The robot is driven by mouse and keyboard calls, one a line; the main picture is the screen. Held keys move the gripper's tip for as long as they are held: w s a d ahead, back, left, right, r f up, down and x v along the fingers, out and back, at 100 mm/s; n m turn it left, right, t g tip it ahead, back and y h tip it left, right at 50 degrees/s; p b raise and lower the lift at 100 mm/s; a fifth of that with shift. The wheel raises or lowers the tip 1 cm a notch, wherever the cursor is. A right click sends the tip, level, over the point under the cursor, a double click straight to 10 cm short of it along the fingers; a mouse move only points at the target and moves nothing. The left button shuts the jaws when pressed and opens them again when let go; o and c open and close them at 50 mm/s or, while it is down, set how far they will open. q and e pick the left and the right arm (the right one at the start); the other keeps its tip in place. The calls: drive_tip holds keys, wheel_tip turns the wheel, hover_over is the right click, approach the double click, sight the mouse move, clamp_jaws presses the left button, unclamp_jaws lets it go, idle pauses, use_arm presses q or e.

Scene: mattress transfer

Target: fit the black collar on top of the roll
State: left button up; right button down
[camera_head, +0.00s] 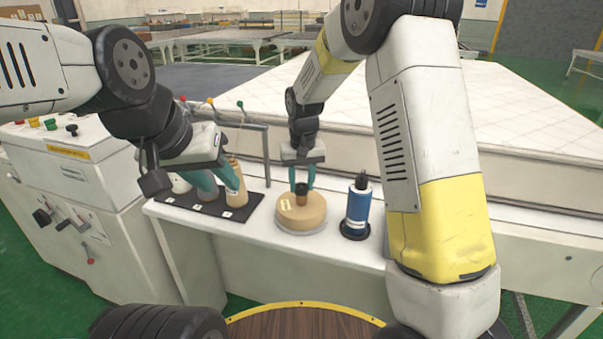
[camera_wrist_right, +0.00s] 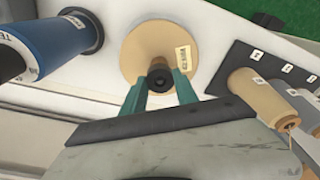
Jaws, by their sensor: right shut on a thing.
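The roll (camera_head: 300,215) is a wide tan disc with a brown core, upright on the white bench; the right wrist view also shows it (camera_wrist_right: 140,48). The black collar (camera_wrist_right: 160,79) is at the top of the core, between my right gripper's teal fingers. It shows as a small dark ring in the head view (camera_head: 302,188). I cannot tell whether it is fully seated. My right gripper (camera_head: 302,182) is shut on the collar, pointing down over the roll. My left gripper (camera_head: 219,186) has its fingers apart, in front of a tan spool (camera_head: 238,192); nothing shows held in it.
A blue labelled cylinder (camera_head: 358,208) on a black base stands right of the roll. A black tray (camera_head: 245,208) with labelled spools lies to its left. A control box (camera_head: 75,190) stands at left. A large white mattress (camera_head: 490,105) lies behind the bench.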

sight(302, 189)
drive_tip(key=c, duration=0.9)
unclamp_jaws()
drive_tip(key=shift+o, duration=0.2)
drive_tip(key=r, duration=0.5)
drive_tip(key=s+r, duration=0.1)
drive_tip(key=r, duration=0.1)
drive_tip(key=shift+d+r, duration=0.1)
drive_tip(key=shift+r, duration=0.2)
